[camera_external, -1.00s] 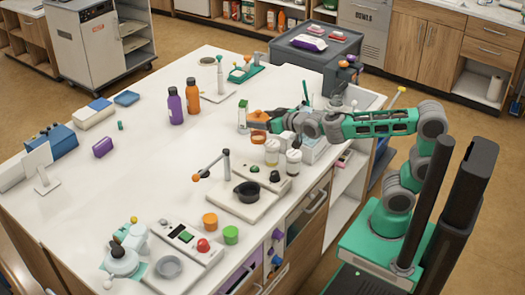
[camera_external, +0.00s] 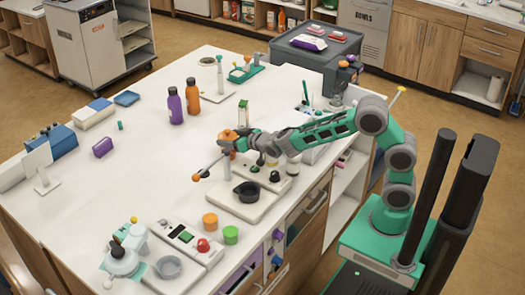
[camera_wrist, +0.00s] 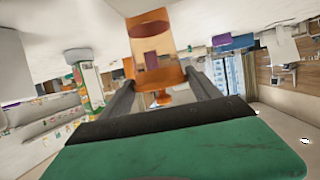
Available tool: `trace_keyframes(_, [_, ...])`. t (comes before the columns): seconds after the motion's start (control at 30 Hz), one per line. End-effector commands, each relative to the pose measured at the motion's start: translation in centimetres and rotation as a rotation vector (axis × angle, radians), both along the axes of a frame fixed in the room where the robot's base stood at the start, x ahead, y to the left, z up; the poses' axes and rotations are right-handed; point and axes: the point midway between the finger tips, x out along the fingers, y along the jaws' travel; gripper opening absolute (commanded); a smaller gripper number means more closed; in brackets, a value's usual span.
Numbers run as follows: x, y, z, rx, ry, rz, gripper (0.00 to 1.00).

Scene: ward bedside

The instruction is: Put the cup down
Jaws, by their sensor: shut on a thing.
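My gripper (camera_external: 236,142) is shut on an orange cup (camera_external: 228,135), held above the white counter near the lever post. The wrist view shows the cup (camera_wrist: 155,62) between the two dark fingers (camera_wrist: 163,95), its round opening toward the top of the picture. In the external view the cup is small and partly covered by my gripper, so its exact tilt and its height above the counter are hard to tell.
The white counter (camera_external: 140,185) is bare to the left. A lever with an orange ball (camera_external: 196,177) stands just below my gripper. A black bowl (camera_external: 246,191) on a pale board is nearby. Purple (camera_external: 175,109) and orange (camera_external: 192,92) bottles stand farther back.

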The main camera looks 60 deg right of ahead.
Motion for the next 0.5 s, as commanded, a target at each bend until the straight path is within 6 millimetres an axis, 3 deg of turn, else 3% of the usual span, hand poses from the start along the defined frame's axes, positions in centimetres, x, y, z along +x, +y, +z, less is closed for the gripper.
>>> trace_keyframes(0.27, [0.0,0.01,-0.38,0.0,-0.001,0.0,0.1])
trace_keyframes(0.3, [-0.01,0.0,-0.22,0.0,-0.001,0.0,0.75])
trace_keyframes(0.5, [-0.02,0.0,-0.2,-0.001,0.0,0.0,0.91])
